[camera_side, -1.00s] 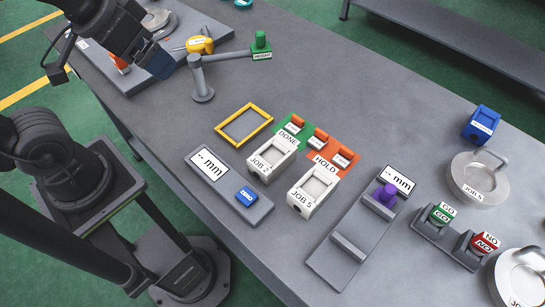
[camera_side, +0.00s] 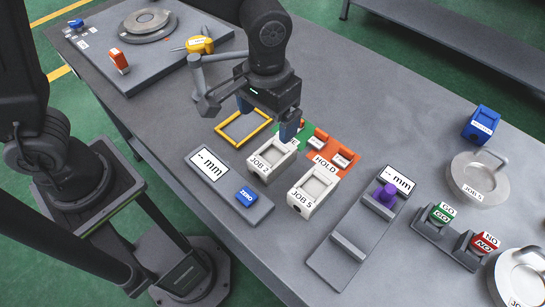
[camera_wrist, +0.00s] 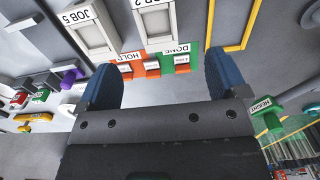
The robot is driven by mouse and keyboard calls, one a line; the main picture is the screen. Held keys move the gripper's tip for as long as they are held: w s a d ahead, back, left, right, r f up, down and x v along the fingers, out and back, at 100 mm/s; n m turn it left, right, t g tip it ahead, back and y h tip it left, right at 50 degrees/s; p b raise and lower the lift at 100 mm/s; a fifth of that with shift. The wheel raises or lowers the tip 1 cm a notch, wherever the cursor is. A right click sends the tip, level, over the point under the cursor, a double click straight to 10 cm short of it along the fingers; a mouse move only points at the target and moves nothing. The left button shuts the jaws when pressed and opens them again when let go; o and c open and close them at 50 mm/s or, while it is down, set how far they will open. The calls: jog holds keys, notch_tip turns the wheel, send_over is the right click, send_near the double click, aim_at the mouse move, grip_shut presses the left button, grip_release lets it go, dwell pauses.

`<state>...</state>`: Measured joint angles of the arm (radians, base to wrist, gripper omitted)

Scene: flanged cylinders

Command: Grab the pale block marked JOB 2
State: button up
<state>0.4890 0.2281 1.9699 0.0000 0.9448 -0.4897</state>
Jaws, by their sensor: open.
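The pale block marked JOB 2 (camera_side: 271,159) sits on the grey bench, left of a similar pale block marked JOB 5 (camera_side: 313,192). In the wrist view the JOB 2 block (camera_wrist: 155,28) is at the top edge, partly cut off, beyond my fingertips. My gripper (camera_side: 268,118) is above the bench, behind the JOB 2 block in the side view. Its two blue fingers are spread apart with nothing between them; the wrist view also shows the open gripper (camera_wrist: 165,80).
The orange HOLD pad (camera_side: 333,152) and the partly hidden green DONE pad (camera_wrist: 180,62) lie behind the blocks. A yellow frame (camera_side: 243,127) lies to the left. A grey gauge plate with a blue ZERO button (camera_side: 247,196) is in front. A purple-knobbed fixture (camera_side: 386,195) stands right.

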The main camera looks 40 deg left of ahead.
send_over(273, 156)
jog(key=f, duration=0.7)
jog(key=shift+s+a+f, duration=0.15)
jog(key=shift+s+a, duration=0.15)
jog(key=shift+s, duration=0.1)
jog(key=shift+w+d+f, duration=0.15)
jog(key=shift+f, duration=1.15)
jog(key=shift+w+d+f, duration=0.15)
jog(key=shift+f, duration=1.15)
jog(key=c, duration=1.3)
